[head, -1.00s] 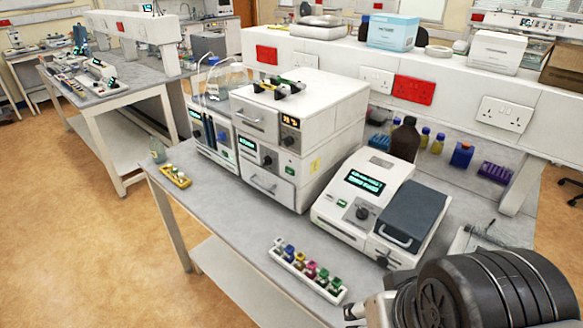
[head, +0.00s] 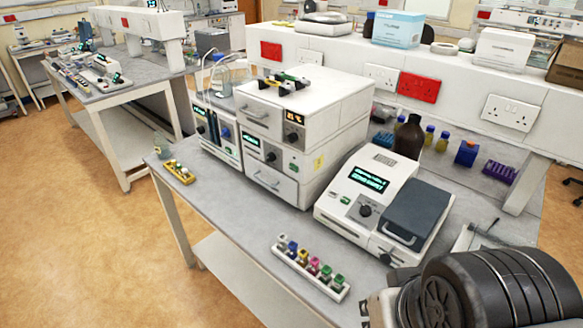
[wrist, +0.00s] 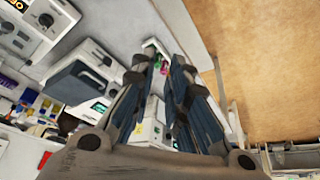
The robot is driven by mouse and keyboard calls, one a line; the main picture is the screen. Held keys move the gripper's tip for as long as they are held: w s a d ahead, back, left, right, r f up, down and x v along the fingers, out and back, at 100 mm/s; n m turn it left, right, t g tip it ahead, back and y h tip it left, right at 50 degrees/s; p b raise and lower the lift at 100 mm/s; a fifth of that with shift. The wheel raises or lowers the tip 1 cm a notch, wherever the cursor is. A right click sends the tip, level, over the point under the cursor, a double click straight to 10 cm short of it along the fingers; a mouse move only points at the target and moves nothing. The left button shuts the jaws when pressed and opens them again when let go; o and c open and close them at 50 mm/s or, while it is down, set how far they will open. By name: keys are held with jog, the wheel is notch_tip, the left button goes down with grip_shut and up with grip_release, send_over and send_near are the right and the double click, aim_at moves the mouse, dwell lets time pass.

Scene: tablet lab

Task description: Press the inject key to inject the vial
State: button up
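The white instrument stack (head: 335,128) stands on the bench with drawers, knobs and small lit displays. In front of it is a white instrument (head: 338,208) with a green-lit display, a knob, a small green key (head: 345,200) and a dark grey lid (head: 417,208). Another green key (head: 294,168) shows on the stack. I cannot read which is the inject key. A white rack (head: 290,262) holds several colour-capped vials. My gripper (wrist: 160,65) is open and empty in the wrist view, with the vial rack (wrist: 150,43) beyond its fingertips. It touches nothing I can see.
A yellow rack (head: 180,174) sits at the bench's left end. The bench top (head: 235,210) is clear left of the vial rack.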

grip_shut()
dwell(1.1)
